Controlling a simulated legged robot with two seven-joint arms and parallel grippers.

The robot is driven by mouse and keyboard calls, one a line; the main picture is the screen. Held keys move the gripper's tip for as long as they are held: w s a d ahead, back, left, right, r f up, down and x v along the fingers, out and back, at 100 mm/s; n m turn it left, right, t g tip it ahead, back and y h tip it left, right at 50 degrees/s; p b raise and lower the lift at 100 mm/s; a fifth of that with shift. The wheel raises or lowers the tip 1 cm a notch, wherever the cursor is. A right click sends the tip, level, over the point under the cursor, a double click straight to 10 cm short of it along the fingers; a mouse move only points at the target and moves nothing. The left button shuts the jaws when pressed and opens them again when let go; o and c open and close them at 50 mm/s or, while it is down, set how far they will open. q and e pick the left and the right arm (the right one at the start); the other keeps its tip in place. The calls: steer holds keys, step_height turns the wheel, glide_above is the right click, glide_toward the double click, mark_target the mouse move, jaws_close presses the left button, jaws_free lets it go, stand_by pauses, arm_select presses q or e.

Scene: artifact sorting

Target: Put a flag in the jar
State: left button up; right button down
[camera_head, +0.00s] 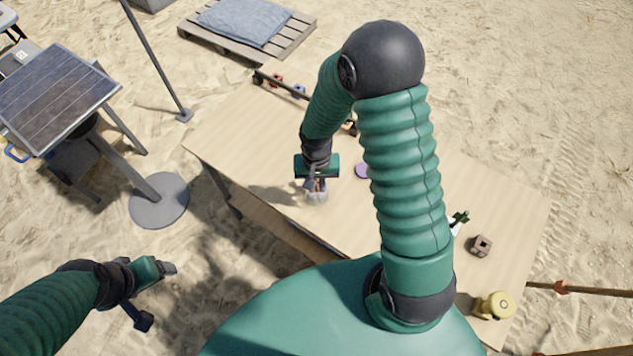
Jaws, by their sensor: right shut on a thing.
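The clear jar (317,198) stands on the wooden table near its front left edge. My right gripper (316,182) points down just above the jar's mouth, shut on a thin flag whose cloth is mostly hidden by the gripper. Small reddish and bluish bits show between the fingers and the jar, but I cannot tell how far the flag reaches inside. My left gripper (157,294) is open and empty, off the table at the lower left.
The table (245,135) holds a purple disc (362,171), a brown block (481,246), a green-and-white item (459,222) and a yellow container (493,306). A rack with small coloured items (297,91) is at the back edge. My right arm hides the table's middle. A solar panel (55,98) stands left.

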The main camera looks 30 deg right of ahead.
step_height(320, 180, down, 5)
steer(key=b, duration=0.3)
steer(key=shift+r, duration=0.15)
stand_by(0.7)
steer(key=c, duration=1.4)
jaws_free()
step_height(320, 180, up, 17)
steer(key=shift+f+b, duration=0.1)
steer(key=shift+b, duration=0.3)
